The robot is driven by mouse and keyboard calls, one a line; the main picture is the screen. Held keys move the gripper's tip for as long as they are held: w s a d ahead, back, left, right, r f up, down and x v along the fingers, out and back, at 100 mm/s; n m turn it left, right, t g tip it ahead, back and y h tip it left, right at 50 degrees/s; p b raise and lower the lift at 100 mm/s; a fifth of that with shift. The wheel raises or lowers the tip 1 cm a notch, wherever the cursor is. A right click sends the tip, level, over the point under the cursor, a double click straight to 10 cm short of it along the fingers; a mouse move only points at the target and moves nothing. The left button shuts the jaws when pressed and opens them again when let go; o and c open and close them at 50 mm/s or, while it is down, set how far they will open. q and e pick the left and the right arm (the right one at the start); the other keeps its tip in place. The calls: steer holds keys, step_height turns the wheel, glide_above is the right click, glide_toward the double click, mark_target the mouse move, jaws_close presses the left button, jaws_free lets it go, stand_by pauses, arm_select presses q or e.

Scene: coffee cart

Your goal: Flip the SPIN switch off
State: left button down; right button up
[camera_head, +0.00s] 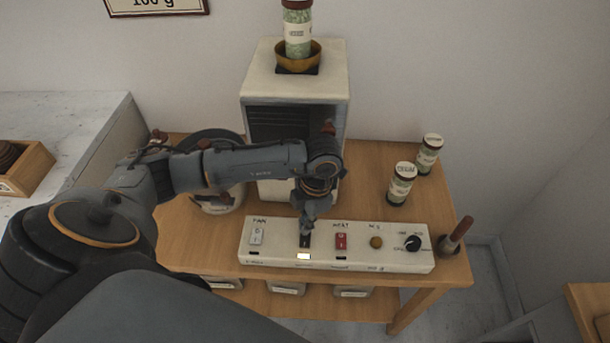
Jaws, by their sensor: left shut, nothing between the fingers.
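The white control panel (394,260) lies along the front of the wooden cart top. From left to right it carries a FAN switch (256,237), a dark switch (305,241), a red HEAT switch (341,241), a brass knob (376,242) and a black dial (412,243). The dark switch's label is hidden by my left gripper (307,229), whose shut, empty fingertips are at or just above that switch; contact cannot be told. A lamp (304,257) below the dark switch glows. The lamps below FAN and HEAT look dark. My right gripper is out of view.
A white machine (257,80) with a jar (297,34) in a bowl on top stands behind my left arm. Two labelled jars (401,184) (429,154) stand at the right. A wooden-handled tool (455,235) stands at the right front edge. The cart top (360,200) behind the panel is partly clear.

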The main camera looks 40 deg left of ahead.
arm_select(q)
steer(key=shift+f+b, duration=0.85)
steer(key=shift+f, duration=0.1)
stand_by(0.5)
steer(key=shift+r, duration=0.1)
steer(key=shift+r+p, duration=2.35)
steer(key=shift+r, duration=1.1)
